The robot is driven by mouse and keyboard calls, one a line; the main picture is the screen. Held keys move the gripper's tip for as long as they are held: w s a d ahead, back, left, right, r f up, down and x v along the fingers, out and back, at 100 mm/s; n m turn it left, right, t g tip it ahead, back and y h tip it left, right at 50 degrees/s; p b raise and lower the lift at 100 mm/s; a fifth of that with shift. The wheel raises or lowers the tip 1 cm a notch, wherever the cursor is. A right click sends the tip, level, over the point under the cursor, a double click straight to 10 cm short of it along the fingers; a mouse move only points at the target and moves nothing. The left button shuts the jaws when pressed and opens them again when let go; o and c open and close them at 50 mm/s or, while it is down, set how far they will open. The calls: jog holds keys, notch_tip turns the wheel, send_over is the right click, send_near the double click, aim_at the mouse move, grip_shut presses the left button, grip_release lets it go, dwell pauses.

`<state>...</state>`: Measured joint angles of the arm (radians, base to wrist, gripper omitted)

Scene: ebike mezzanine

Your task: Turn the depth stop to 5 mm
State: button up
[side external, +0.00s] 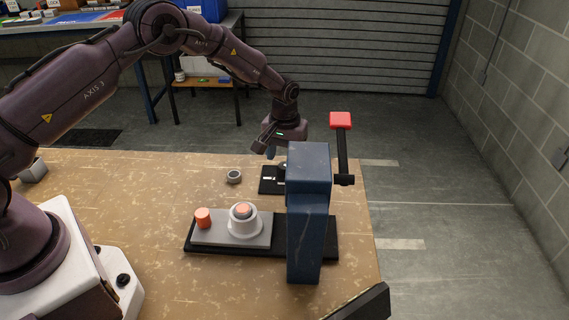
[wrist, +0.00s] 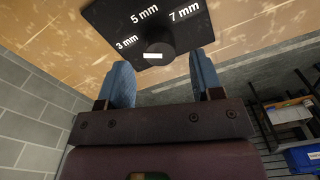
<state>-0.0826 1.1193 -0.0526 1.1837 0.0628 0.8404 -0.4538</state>
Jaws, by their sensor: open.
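The depth stop's black knob (wrist: 160,52) stands on a black plate (wrist: 105,18) marked 3 mm, 5 mm and 7 mm in the wrist view. A white mark on the knob lies on its left part, seemingly toward the 3 mm side. My gripper (wrist: 160,61) is open, with one blue finger on each side of the knob; I cannot tell whether either touches it. In the side view the plate (side external: 267,188) lies behind the blue press, and my gripper (side external: 277,158) is above it. The press partly hides the plate and fingers there.
The blue press (side external: 308,190) with its red-tipped lever (side external: 341,121) stands close to my gripper. In front are a grey fixture plate (side external: 207,237), a white round holder (side external: 245,228) and an orange cylinder (side external: 203,218). A grey ring (side external: 234,176) lies left. The table's left-middle is clear.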

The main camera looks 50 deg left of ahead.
aim_at(284, 165)
jog(key=shift+f, duration=1.6)
jog(key=c, duration=0.9)
jog(key=shift+m, duration=0.3)
jog(key=m, duration=1.1)
jog(key=shift+r, duration=0.1)
